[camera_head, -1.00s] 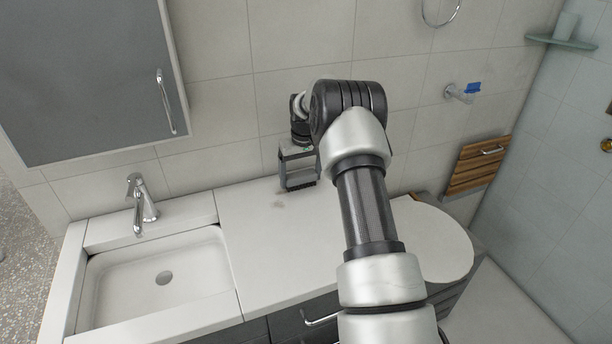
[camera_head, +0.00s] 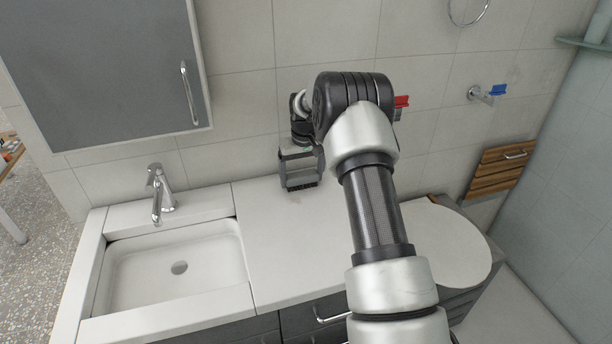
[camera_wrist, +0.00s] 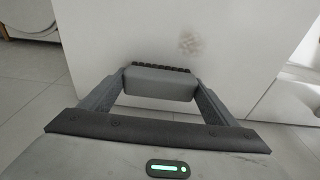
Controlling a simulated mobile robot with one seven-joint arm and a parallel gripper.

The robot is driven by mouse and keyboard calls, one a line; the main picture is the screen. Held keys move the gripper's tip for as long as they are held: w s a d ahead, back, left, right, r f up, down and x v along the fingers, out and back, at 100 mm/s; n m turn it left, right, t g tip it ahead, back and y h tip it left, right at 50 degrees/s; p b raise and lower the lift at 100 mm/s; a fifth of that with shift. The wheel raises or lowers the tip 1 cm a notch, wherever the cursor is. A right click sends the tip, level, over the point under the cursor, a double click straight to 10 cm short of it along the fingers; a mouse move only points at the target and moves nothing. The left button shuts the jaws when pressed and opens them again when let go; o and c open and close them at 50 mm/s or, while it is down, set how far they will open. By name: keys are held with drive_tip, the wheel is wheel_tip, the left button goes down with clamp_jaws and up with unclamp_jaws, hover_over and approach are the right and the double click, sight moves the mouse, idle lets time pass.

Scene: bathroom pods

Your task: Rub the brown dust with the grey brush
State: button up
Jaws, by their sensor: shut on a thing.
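My gripper (camera_head: 300,172) is over the back part of the white countertop, near the tiled wall. It is shut on the grey brush (camera_wrist: 160,84), a small grey block with dark bristles along its far edge in the wrist view. The brush is between the two fingers; its dark underside (camera_head: 302,186) shows low in the head view. The brown dust (camera_wrist: 190,43) is a faint smudge on the white countertop, just beyond the brush and slightly right in the wrist view. I cannot make it out clearly in the head view. I cannot tell whether the bristles touch the countertop.
The sink (camera_head: 175,268) with its chrome tap (camera_head: 160,193) is left of the bare countertop (camera_head: 270,240). A grey cabinet (camera_head: 105,75) hangs above the sink. A blue-handled valve (camera_head: 487,93) and a wooden panel (camera_head: 500,170) are on the right wall.

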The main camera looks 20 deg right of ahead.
drive_tip(key=shift+a, duration=3.05)
drive_tip(key=shift+a+f, duration=0.15)
drive_tip(key=shift+a, duration=1.5)
drive_tip(key=shift+s, duration=0.1)
wheel_tip(320, 180, up, 6)
drive_tip(key=p, duration=0.3)
wheel_tip(320, 180, up, 3)
drive_tip(key=shift+r+p, duration=0.1)
drive_tip(key=shift+p, duration=0.8)
